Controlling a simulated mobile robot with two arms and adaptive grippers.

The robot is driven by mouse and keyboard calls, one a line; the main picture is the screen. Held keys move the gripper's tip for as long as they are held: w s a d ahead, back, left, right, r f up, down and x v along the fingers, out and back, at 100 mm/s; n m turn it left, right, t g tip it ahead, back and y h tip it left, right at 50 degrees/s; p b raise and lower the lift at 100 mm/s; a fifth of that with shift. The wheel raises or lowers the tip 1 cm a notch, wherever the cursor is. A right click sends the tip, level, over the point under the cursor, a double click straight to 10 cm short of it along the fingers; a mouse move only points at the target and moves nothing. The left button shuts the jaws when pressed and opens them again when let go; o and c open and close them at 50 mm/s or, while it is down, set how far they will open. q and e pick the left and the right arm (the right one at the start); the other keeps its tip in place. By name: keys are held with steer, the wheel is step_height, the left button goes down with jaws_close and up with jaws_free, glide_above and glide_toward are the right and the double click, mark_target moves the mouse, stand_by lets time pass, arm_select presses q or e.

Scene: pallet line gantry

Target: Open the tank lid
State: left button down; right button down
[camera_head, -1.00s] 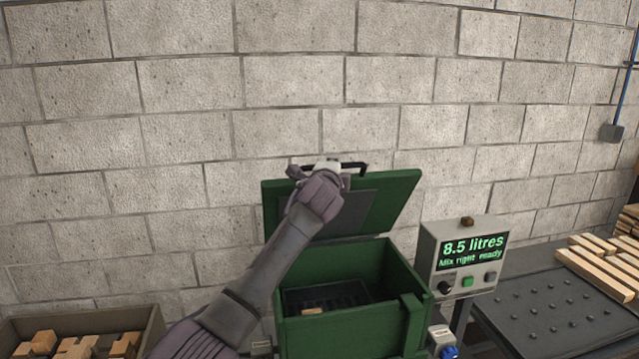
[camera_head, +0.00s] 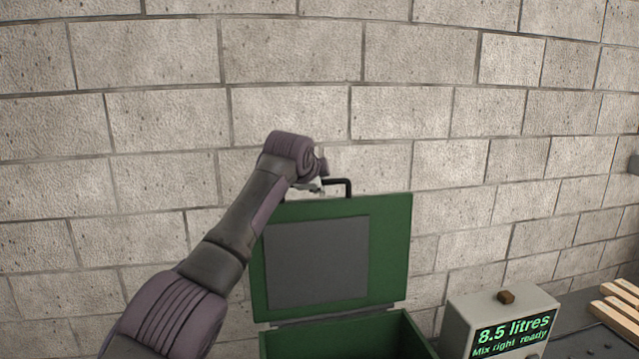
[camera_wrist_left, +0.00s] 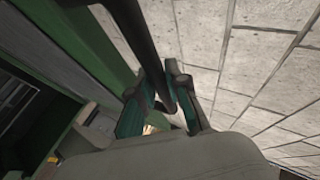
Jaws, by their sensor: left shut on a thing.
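The green tank (camera_head: 350,338) stands at the bottom middle of the head view. Its green lid (camera_head: 391,240), with a grey panel inside, stands raised, close to upright, at the back of the tank. A black bar handle (camera_head: 348,187) sits at the lid's top edge. My left gripper (camera_head: 318,185) is at that handle, mostly hidden by my wrist. In the left wrist view, the fingers of my left gripper (camera_wrist_left: 166,98) are closed around the dark handle bar (camera_wrist_left: 138,35). My right gripper is not in view.
A control box (camera_head: 500,322) reading "8.5 litres, Mix right ready" stands right of the tank. Wooden slats (camera_head: 617,312) lie at the far right. A block wall (camera_head: 480,130) rises behind the lid.

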arm_select(q)
steer(key=shift+s+f, duration=0.1)
steer(key=shift+f, duration=0.05)
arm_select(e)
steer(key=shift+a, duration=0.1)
arm_select(q)
steer(key=c, duration=1.1)
jaws_free()
steer(key=shift+c, duration=0.2)
steer(key=shift+s+a+r, duration=0.1)
steer(key=shift+s+r, duration=0.35)
steer(key=shift+r, duration=0.05)
steer(key=v, duration=1)
steer(key=shift+s+r, duration=0.15)
steer(key=shift+s, duration=0.15)
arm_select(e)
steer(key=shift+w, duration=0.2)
arm_select(q)
steer(key=shift+a, duration=0.1)
